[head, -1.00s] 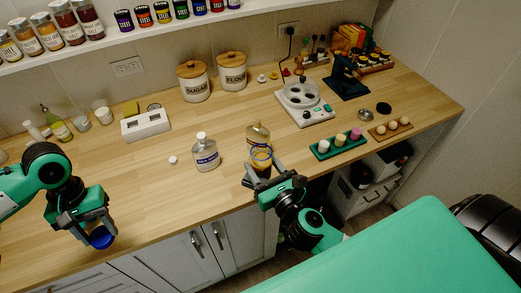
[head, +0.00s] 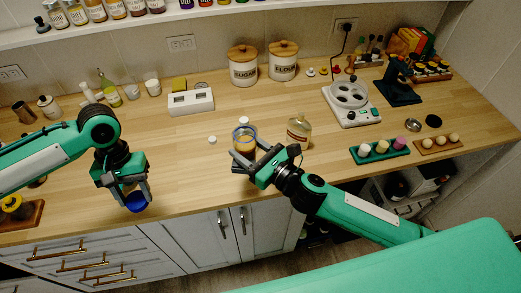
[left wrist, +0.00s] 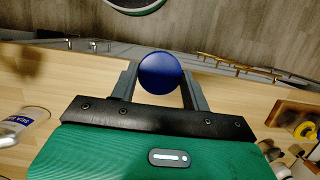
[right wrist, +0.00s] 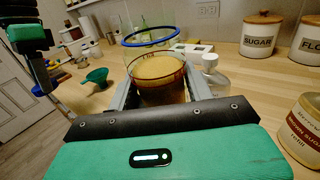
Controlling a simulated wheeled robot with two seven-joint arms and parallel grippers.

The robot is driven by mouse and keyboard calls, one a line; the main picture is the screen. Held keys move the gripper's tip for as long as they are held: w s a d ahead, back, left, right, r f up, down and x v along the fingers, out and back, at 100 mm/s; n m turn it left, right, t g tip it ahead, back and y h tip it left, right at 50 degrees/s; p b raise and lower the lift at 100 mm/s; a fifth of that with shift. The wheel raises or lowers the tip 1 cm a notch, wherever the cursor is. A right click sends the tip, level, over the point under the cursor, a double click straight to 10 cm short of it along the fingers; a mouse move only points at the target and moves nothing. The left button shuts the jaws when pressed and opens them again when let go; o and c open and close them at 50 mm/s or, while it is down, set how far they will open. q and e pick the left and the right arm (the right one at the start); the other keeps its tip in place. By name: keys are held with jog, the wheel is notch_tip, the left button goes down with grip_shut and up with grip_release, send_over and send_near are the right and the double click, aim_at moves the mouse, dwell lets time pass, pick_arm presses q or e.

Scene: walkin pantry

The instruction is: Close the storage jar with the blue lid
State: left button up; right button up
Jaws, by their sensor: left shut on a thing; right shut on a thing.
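The blue lid (head: 136,203) is a round disc between the fingers of my left gripper (head: 134,194), which is shut on it, low near the counter's front edge. It also shows as a blue disc in the left wrist view (left wrist: 160,73). The storage jar (head: 244,138) is clear, with a blue ring around its open top and brownish contents. My right gripper (head: 243,162) is shut around its sides; it also shows upright in the right wrist view (right wrist: 158,75). The jar is to the right of the lid, well apart. I cannot tell whether its base touches the counter.
A white-capped bottle (right wrist: 214,80) stands close behind the jar. A brown sugar jar (head: 299,132) stands to its right. A green tray (head: 380,150) is further right.

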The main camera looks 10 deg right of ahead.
jog(key=shift+w+a+r+n+g+y, duration=0.1)
jog(key=shift+w+a+n+g+y, duration=0.2)
jog(key=shift+a, duration=0.15)
jog(key=shift+w+a+n+g+y, duration=0.2)
jog(key=shift+a+y, duration=0.1)
jog(key=shift+a, duration=0.15)
pick_arm(q)
jog(key=w+d+r+n, duration=0.2)
jog(key=d+r, duration=0.3)
jog(key=d, duration=0.3)
jog(key=w+d+r+n+h, duration=0.1)
jog(key=w+d+r+n, duration=0.1)
jog(key=d+r, duration=0.4)
jog(key=w+d+r+n, duration=0.2)
jog(key=w+d+r, duration=0.2)
jog(key=d, duration=0.8)
notch_tip(320, 180, up, 2)
jog(key=shift+r+t+h, duration=0.15)
jog(key=shift+t+h, duration=0.15)
jog(key=shift+w+f, duration=0.1)
jog(key=shift+f, duration=0.1)
jog(key=shift+f, duration=1.85)
